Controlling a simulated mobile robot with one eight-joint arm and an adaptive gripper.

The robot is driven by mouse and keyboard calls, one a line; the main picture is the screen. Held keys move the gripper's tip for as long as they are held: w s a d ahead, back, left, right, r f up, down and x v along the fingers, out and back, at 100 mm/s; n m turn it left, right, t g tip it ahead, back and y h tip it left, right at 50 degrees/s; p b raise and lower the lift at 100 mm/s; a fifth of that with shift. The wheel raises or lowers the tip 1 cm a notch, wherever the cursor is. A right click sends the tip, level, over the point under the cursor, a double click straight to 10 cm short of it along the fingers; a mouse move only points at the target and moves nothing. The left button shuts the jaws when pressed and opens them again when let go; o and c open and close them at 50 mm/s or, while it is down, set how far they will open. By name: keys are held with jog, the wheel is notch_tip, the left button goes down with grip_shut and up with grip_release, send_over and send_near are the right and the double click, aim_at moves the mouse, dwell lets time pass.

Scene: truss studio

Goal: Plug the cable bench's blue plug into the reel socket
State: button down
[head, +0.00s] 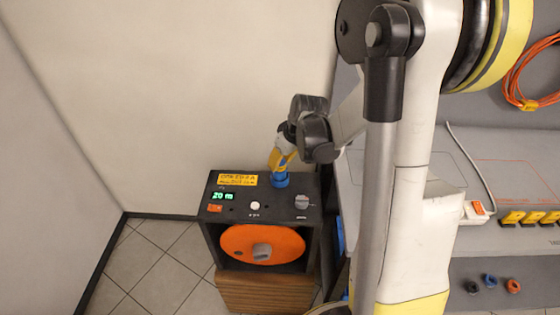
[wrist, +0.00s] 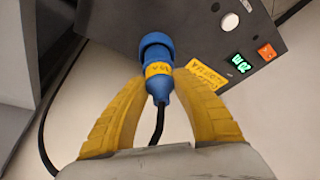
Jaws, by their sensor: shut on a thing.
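The blue plug (wrist: 157,72) has a yellow label and a black cable leaving its rear end. My gripper (wrist: 157,80) has its yellow fingers closed around the plug, one on each side. In the head view my gripper (head: 279,165) points down at the rear right of the reel box top (head: 240,207). A blue part (head: 280,181) shows right under the fingers, against the box top. The plug's front end meets a wider blue collar (wrist: 156,42) at the panel edge. I cannot tell how deep it sits, and the socket opening is hidden.
The reel box has a green display (head: 222,196), a white button (head: 255,205), a grey knob (head: 302,202) and an orange reel (head: 262,244). A grey bench (head: 500,180) stands at the right. Tiled floor (head: 150,260) lies open at the left.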

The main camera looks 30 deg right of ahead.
jog(key=shift+f+b, duration=0.85)
jog(key=shift+f, duration=0.2)
jog(key=shift+c, duration=2.1)
grip_release()
notch_tip(320, 180, up, 9)
jog(key=p, duration=0.7)
